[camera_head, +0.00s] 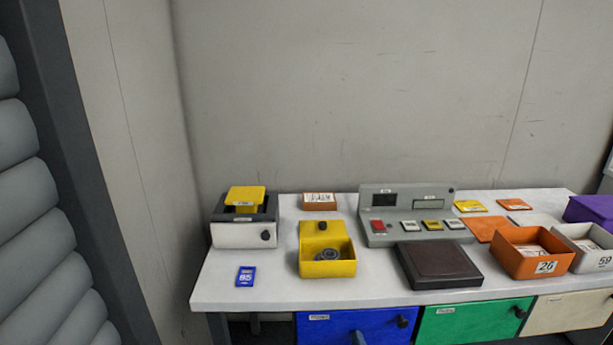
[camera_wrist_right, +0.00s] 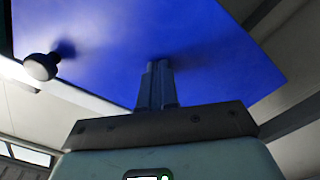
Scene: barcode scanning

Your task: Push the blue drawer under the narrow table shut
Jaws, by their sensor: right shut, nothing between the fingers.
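The blue drawer (camera_head: 330,328) is under the front edge of the narrow table (camera_head: 340,290), with a dark round knob (camera_head: 402,322) at its right and a small label at its upper left. How far it stands out is hard to tell from above. In the right wrist view the blue front (camera_wrist_right: 215,60) fills the upper middle, and its knob (camera_wrist_right: 42,66) is at the left. My right gripper (camera_wrist_right: 158,66) is shut and empty, its fingertips at the blue front, seemingly touching it. In the head view only its tip (camera_head: 358,339) shows at the bottom edge. My left gripper is not in view.
A green drawer (camera_head: 465,322) and a cream drawer (camera_head: 565,312) sit to the right of the blue one. On the table are a yellow bin (camera_head: 327,268), a dark pad (camera_head: 438,265), a grey console (camera_head: 410,210) and an orange bin (camera_head: 520,262). A wall stands behind.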

